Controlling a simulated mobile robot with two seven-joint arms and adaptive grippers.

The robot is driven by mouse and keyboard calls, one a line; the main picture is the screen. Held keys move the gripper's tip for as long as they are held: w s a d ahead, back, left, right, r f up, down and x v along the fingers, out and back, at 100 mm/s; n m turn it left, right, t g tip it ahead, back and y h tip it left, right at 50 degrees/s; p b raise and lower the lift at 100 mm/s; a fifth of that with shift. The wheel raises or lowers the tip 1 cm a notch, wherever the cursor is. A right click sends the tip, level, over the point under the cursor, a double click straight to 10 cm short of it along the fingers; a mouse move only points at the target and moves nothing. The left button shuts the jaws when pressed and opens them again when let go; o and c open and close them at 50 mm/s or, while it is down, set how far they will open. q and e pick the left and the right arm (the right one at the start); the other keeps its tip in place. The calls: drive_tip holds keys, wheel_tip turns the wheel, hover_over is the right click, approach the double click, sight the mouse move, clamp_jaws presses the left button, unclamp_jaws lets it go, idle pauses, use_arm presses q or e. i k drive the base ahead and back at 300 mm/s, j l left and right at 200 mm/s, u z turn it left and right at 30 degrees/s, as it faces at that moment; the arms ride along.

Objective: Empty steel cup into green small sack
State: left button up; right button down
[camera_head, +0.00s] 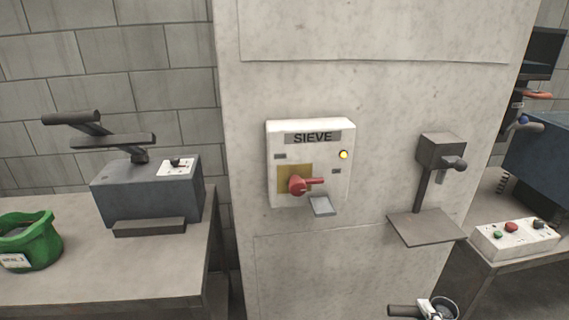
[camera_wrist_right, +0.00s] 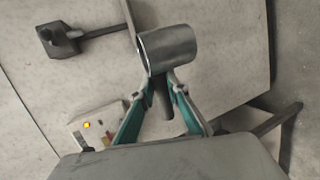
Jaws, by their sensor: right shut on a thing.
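The steel cup (camera_wrist_right: 170,50) is a grey metal cylinder with a dark handle (camera_wrist_right: 163,98). My right gripper (camera_wrist_right: 162,86) is shut on that handle, with the cup just beyond the fingertips. In the head view the cup (camera_head: 446,308) is at the bottom edge, right of centre, partly cut off, its handle (camera_head: 404,311) pointing left. Its contents cannot be made out. The green small sack (camera_head: 32,236) stands open on the left table, cut off by the left edge, with a white label on its front. It is far left of the cup. My left gripper is out of view.
A grey lever machine (camera_head: 150,192) stands on the left table (camera_head: 150,265) beside the sack. A SIEVE box (camera_head: 333,165) with a red knob is on the pillar. A dark bracket with a plate (camera_head: 425,229) juts out right of it. A button box (camera_head: 515,240) sits far right.

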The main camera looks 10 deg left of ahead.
sight(30, 241)
drive_tip(key=j+u, duration=0.35)
drive_tip(key=u, duration=0.15)
drive_tip(key=j+u, duration=0.2)
drive_tip(key=j, duration=0.3)
drive_tip(key=i+j+u, duration=0.15)
drive_tip(key=j, duration=0.3)
drive_tip(key=i+j, duration=0.1)
drive_tip(key=j, duration=0.7)
drive_tip(key=i+j+u, duration=0.1)
drive_tip(key=j, duration=0.3)
drive_tip(key=i+j, duration=0.15)
drive_tip(key=j, duration=0.25)
drive_tip(key=i+j, duration=0.1)
drive_tip(key=j, duration=0.3)
